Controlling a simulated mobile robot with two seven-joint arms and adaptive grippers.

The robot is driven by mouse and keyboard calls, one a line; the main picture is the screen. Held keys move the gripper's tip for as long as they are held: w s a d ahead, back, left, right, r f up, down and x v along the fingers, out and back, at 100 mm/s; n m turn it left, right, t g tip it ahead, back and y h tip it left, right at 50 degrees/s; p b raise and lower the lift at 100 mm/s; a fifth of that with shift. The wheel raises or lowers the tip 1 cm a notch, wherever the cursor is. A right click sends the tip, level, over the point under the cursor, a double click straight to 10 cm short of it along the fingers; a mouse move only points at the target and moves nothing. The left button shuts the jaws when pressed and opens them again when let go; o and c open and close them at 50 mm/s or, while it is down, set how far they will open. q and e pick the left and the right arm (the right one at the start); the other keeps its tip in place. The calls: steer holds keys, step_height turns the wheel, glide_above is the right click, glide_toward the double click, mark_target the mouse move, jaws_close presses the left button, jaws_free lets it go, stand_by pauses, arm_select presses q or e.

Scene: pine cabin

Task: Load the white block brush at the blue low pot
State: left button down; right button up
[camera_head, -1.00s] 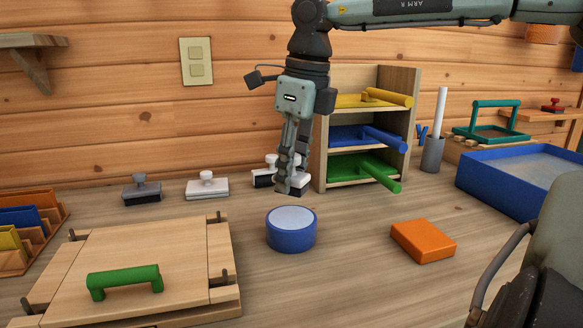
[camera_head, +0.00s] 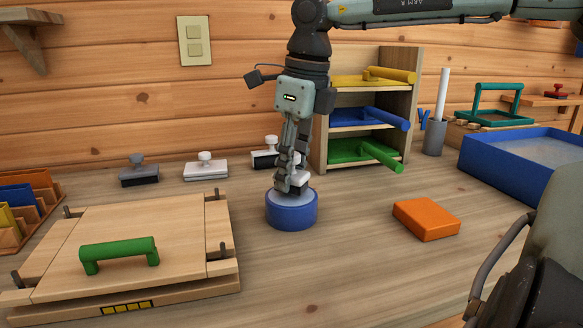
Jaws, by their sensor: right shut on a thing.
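My right gripper (camera_head: 286,183) points down and is shut on a small block brush (camera_head: 300,180). The fingers hide most of the brush; a pale part shows beside the fingertips. The blue low pot (camera_head: 291,212), round with a pale top, stands on the table directly under the gripper. The fingertips and brush overlap the pot's top in the picture; I cannot tell whether the brush touches it. My left gripper is not in view.
Behind stand a grey brush (camera_head: 138,172), a white brush (camera_head: 206,168) and a dark-based brush with a white knob (camera_head: 265,153). A shelf (camera_head: 388,95), an orange block (camera_head: 427,219), a blue tray (camera_head: 500,165) and a wooden press with a green handle (camera_head: 119,254) surround the pot.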

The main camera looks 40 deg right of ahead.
steer(key=shift+f+b, duration=0.45)
steer(key=shift+f, duration=0.1)
stand_by(1.8)
steer(key=shift+r+p, duration=2.65)
steer(key=shift+r, duration=0.9)
